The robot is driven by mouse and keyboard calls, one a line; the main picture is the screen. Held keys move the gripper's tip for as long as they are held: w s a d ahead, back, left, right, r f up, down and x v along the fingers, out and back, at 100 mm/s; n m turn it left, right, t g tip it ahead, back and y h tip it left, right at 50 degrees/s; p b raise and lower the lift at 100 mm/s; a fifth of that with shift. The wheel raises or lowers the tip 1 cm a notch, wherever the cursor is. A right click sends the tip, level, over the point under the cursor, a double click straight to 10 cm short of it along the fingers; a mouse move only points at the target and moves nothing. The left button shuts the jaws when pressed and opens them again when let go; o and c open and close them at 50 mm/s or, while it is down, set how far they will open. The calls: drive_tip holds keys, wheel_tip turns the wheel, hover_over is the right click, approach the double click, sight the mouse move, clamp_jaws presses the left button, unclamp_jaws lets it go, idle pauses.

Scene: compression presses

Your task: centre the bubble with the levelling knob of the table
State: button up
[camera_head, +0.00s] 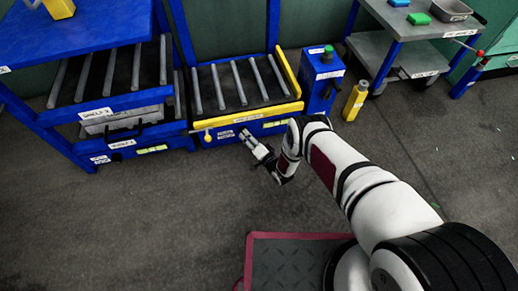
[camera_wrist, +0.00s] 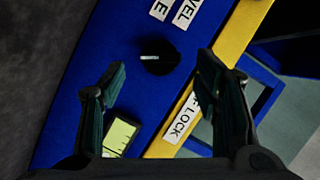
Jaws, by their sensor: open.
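The roller table (camera_head: 245,85) has a blue body and a yellow front edge. On its blue front, the wrist view shows a round black knob (camera_wrist: 160,57) with a pale line across it, below a label partly reading LEVEL. A yellow-green level vial (camera_wrist: 121,134) sits on the same blue face, nearer the left finger; I cannot tell where its bubble lies. My gripper (camera_wrist: 162,66) is open, one finger on each side of the knob in the picture, and empty. Contact with the knob does not show. In the head view my gripper (camera_head: 249,141) is at the table's front.
A blue shelf unit (camera_head: 110,100) with rollers stands left. A blue box with a green button (camera_head: 327,52) and a yellow bottle (camera_head: 355,100) stand right. A grey cart (camera_head: 410,60) is behind them. A red-edged mat (camera_head: 290,262) lies in front; the floor between is clear.

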drive_tip(key=v, duration=0.8)
drive_tip(key=shift+s+d, duration=0.2)
drive_tip(key=shift+s, duration=0.1)
